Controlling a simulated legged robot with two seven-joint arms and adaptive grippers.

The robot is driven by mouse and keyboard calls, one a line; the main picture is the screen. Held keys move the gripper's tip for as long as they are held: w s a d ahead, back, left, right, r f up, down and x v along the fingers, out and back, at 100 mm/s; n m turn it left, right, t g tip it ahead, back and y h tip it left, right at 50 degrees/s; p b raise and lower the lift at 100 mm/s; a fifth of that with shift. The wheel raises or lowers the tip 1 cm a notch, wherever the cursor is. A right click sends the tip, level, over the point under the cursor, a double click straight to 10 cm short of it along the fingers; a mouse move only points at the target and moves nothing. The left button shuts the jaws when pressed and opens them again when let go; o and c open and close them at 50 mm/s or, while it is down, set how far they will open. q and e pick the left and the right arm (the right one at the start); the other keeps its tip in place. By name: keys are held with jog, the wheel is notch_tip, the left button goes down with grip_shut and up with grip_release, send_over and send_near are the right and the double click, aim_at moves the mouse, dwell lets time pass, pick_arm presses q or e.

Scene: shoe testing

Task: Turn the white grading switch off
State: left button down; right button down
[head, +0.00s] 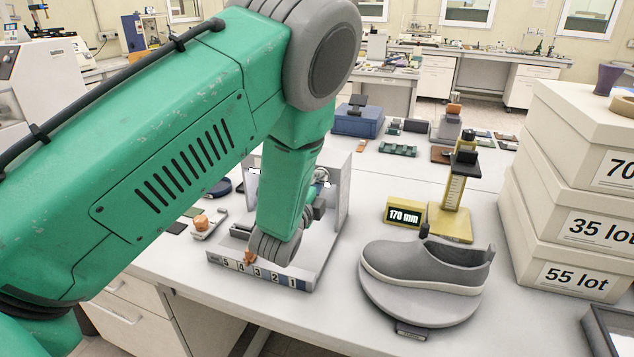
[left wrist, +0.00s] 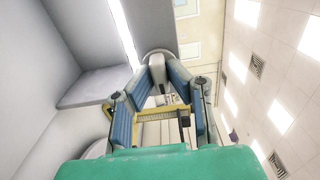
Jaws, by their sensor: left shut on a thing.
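A grey stand (head: 341,190) with upright walls stands on the table, partly hidden behind my left arm. My left gripper (head: 321,178) is inside it, mostly hidden by my wrist. In the left wrist view, my left gripper (left wrist: 160,75) has its blue-grey fingers closed in around a light grey-white rounded piece (left wrist: 157,57), which looks like the white grading switch. The fingers cover its sides, so I cannot tell its setting. A number strip marked 5 to 1 (head: 270,274) runs along the stand's front, with an orange pointer (head: 249,257) near 4. My right gripper is out of view.
A grey shoe (head: 425,266) sits on a round plate to the right, in front of a yellow gauge (head: 452,222) and a display reading 170 mm (head: 403,214). Stacked white boxes (head: 575,190) stand at the right. Small items lie left of the stand.

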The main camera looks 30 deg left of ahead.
pick_arm(q)
jog(key=shift+d+f, duration=0.15)
jog(key=shift+f, duration=0.05)
jog(key=shift+s+f+n+b, duration=0.1)
jog(key=shift+n+b, duration=1.2)
jog(key=shift+n, duration=3.15)
jog(key=shift+f+n+b, duration=0.1)
jog(key=shift+n+b, duration=1.15)
jog(key=shift+n, duration=3.2)
jog(key=c, duration=1.6)
grip_release()
jog(key=shift+o, duration=0.2)
jog(key=shift+w+r, duration=0.1)
jog(key=shift+w, duration=0.1)
